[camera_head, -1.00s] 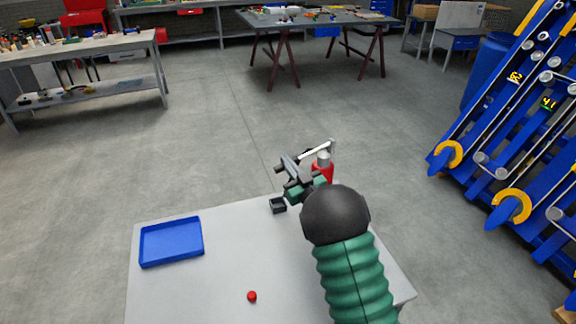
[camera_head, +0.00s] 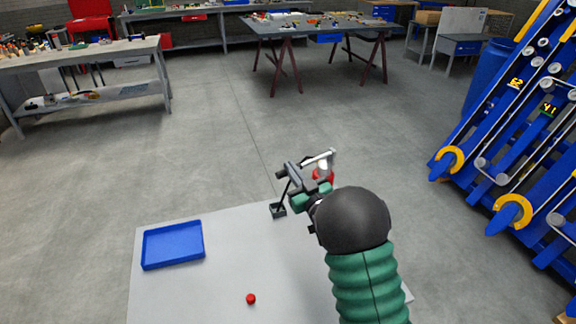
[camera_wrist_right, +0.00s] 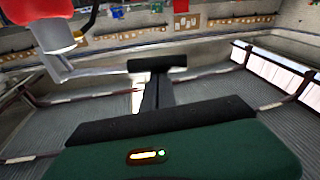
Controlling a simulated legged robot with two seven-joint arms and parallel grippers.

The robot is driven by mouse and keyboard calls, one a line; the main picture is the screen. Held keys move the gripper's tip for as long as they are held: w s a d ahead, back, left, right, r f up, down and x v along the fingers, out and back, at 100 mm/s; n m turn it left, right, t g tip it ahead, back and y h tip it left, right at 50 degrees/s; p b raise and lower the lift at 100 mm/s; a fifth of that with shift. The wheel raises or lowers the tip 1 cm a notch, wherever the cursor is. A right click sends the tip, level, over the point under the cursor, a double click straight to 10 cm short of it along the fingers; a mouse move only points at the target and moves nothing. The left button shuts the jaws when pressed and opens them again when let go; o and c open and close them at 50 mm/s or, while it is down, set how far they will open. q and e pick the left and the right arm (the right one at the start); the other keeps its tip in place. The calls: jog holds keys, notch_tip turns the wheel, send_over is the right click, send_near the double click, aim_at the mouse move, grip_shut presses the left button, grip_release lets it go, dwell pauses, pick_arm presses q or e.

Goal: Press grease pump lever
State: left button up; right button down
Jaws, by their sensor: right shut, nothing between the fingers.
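The grease pump (camera_head: 323,175) is a small red body with a pale grey top at the far edge of the grey table. Its silver lever (camera_head: 319,157) slopes up to the right. My right gripper (camera_head: 284,173) is shut and empty, just left of the pump near the lever's lower left end. Contact between them cannot be told. In the right wrist view, the shut fingers (camera_wrist_right: 156,66) show in the middle, with the pump's red body (camera_wrist_right: 35,10) and grey lever (camera_wrist_right: 62,72) at the left. My right arm hides part of the pump. My left gripper is out of view.
Blue machinery (camera_head: 510,120) stands at the right.

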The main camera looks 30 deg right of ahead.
jog(key=s, duration=0.2)
jog(key=s+f, duration=0.1)
jog(key=s, duration=0.1)
jog(key=shift+s+a, duration=0.2)
jog(key=shift+s, duration=0.1)
jog(key=shift+f, duration=0.1)
